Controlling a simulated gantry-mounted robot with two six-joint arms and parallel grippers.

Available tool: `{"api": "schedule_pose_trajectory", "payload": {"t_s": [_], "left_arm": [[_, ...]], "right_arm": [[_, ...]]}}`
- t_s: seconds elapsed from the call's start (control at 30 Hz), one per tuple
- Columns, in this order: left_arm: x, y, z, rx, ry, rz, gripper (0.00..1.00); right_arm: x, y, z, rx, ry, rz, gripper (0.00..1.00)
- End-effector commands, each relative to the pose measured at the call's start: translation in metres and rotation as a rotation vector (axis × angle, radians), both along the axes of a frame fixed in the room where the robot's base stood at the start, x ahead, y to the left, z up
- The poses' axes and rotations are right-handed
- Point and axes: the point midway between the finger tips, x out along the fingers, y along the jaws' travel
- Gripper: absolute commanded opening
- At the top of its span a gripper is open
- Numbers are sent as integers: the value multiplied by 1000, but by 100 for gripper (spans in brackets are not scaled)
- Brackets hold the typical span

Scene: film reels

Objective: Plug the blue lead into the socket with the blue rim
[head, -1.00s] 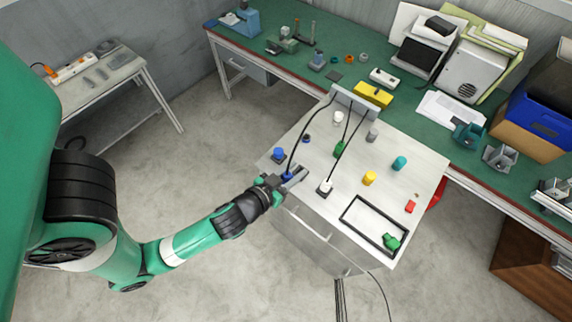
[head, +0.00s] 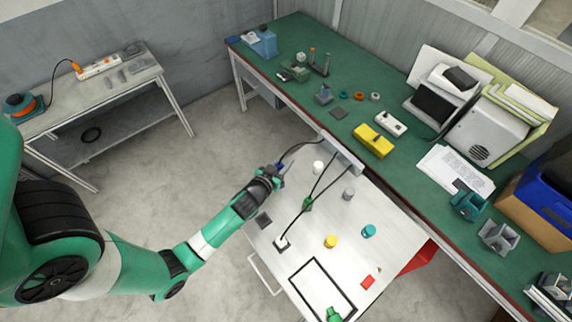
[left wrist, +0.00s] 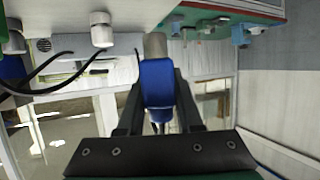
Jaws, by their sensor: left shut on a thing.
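My left gripper (head: 278,172) is shut on the blue lead (head: 281,166), above the far left part of the white worktop (head: 368,198). In the left wrist view the blue lead's body (left wrist: 157,84) sits between the two fingers. A grey cylindrical part (left wrist: 155,45) shows just beyond it; I cannot tell whether it belongs to the lead. A black cable (head: 297,146) runs from the lead towards the grey cable block (head: 343,155). The blue-rimmed socket is not visible now; the arm covers that area. My right gripper is not in view.
The white lead (head: 281,243) and green lead (head: 307,204) stand with cables rising from them. A dark pad (head: 264,222) is bare. White (head: 318,167), grey (head: 348,194), yellow (head: 330,241) and teal (head: 368,231) cylinders stand around. A black frame (head: 322,289) lies in front.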

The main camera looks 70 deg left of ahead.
Motion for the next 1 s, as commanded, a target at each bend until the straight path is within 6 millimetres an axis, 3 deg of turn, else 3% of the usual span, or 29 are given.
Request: {"api": "schedule_pose_trajectory", "payload": {"t_s": [0.5, 1.0], "left_arm": [[0, 0, -54, 0, 0, -1, 0], [0, 0, -57, 0, 0, -1, 0]], "right_arm": [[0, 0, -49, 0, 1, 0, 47], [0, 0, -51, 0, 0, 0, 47]]}}
